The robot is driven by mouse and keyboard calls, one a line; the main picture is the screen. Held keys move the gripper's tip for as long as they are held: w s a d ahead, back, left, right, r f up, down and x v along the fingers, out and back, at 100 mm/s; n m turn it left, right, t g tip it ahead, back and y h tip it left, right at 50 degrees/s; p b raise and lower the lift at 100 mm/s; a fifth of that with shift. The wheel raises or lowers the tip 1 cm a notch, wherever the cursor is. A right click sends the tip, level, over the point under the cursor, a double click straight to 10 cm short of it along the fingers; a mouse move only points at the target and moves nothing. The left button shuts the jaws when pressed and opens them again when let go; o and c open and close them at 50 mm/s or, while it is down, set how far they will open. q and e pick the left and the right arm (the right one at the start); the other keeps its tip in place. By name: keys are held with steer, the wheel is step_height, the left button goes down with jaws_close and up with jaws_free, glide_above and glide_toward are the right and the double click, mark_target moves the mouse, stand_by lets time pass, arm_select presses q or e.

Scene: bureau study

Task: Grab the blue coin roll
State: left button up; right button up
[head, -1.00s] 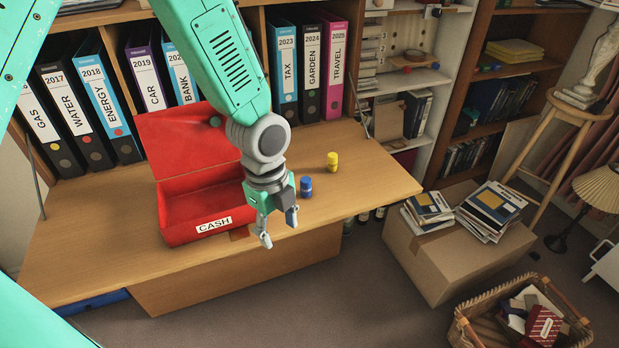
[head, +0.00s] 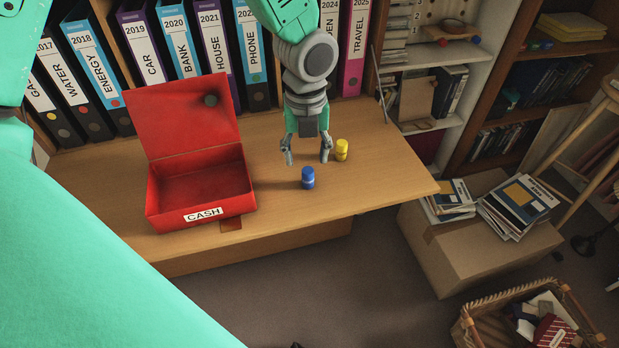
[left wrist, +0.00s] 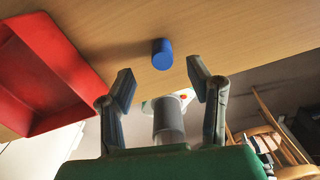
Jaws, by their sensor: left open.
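The blue coin roll (head: 308,178) stands upright on the wooden desk, to the right of the red cash box; it also shows in the left wrist view (left wrist: 162,54), ahead of the fingertips and between their lines. My left gripper (head: 307,160) is open and empty, its two fingers pointing down just behind and above the blue roll. In the left wrist view its fingers (left wrist: 160,80) are spread wide and do not touch the roll. My right gripper is not in view.
The open, empty red cash box (head: 202,188) stands on the desk (head: 270,205) to the left. A yellow coin roll (head: 341,150) stands close to the right finger. Ring binders (head: 168,45) line the back. A cardboard box (head: 470,245) stands right of the desk.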

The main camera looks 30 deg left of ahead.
mark_target(308, 170)
arm_select(q)
steer(key=shift+d+f+b, duration=0.2)
steer(key=shift+f+b, duration=0.4)
steer(key=shift+f, duration=2.55)
steer(key=shift+r, duration=0.1)
steer(key=shift+c, duration=1.1)
jaws_close()
